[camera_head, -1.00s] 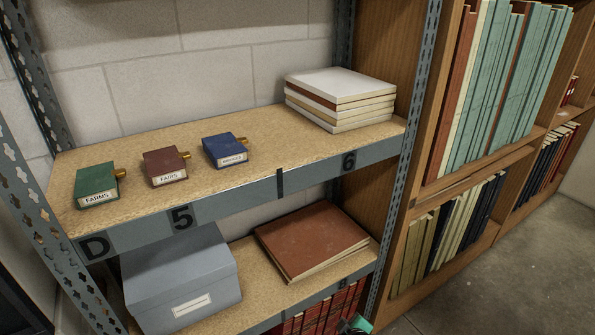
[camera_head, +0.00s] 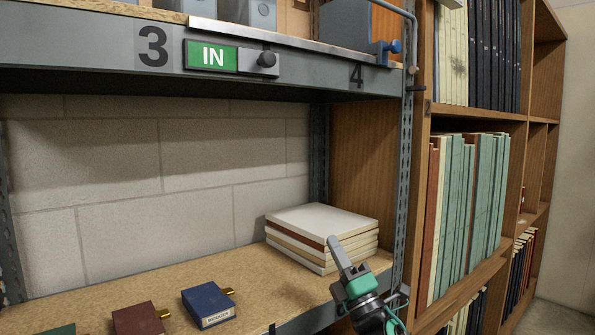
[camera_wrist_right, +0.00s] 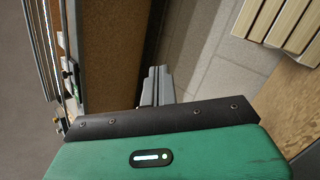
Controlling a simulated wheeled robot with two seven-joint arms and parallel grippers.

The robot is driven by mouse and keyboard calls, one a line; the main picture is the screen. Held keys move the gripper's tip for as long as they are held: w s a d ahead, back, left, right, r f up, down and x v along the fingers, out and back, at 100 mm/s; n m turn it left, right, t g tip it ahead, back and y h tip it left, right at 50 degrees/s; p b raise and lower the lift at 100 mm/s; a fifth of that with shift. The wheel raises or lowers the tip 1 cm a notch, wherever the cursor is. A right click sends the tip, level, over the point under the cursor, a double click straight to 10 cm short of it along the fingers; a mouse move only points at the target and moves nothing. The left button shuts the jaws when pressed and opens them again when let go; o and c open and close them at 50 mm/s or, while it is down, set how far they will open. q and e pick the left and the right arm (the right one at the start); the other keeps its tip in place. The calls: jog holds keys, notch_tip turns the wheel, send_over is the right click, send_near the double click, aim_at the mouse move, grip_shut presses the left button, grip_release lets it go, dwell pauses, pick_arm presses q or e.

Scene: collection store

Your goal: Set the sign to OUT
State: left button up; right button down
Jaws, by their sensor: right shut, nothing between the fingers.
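The sign (camera_head: 212,56) is on the grey front edge of the upper shelf in the head view. It shows white IN on green, with a grey sliding cover and a dark round knob (camera_head: 266,59) at its right end. My right gripper (camera_head: 338,250) is low in the head view, in front of the stack of white books and well below and right of the sign. Its fingers are together and empty. They also show in the right wrist view (camera_wrist_right: 157,84). My left gripper is not in view.
A stack of white books (camera_head: 322,222) lies on the lower shelf (camera_head: 170,280). A blue box (camera_head: 208,303) and a maroon box (camera_head: 139,319) sit left of it. A shelf post (camera_head: 399,190) stands at the right. A blue knob (camera_head: 393,47) and a grey bent rod are near the shelf's right end.

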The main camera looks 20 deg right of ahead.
notch_tip(320, 180, up, 11)
jog(key=s+a+n+g+y, duration=0.2)
jog(key=n+g+y, duration=0.2)
jog(key=n+y, duration=0.9)
jog(key=n+g+y, duration=0.2)
jog(key=n+g, duration=1.1)
jog(key=n, duration=1.2)
send_near(264, 60)
jog(key=w+d+f, duration=0.1)
jog(key=d+f, duration=0.2)
jog(key=d, duration=0.1)
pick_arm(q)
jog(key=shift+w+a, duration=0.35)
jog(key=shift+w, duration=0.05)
pick_arm(e)
jog(key=s+d+r+n+t+h, duration=0.1)
jog(key=s+d+r+t+h, duration=0.1)
jog(key=d+r+h, duration=0.2)
jog(key=shift+d+r+n, duration=0.25)
jog(key=shift+d+n, duration=0.15)
jog(key=shift+d, duration=0.05)
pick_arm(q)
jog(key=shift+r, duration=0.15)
pick_arm(e)
jog(key=shift+a, duration=0.1)
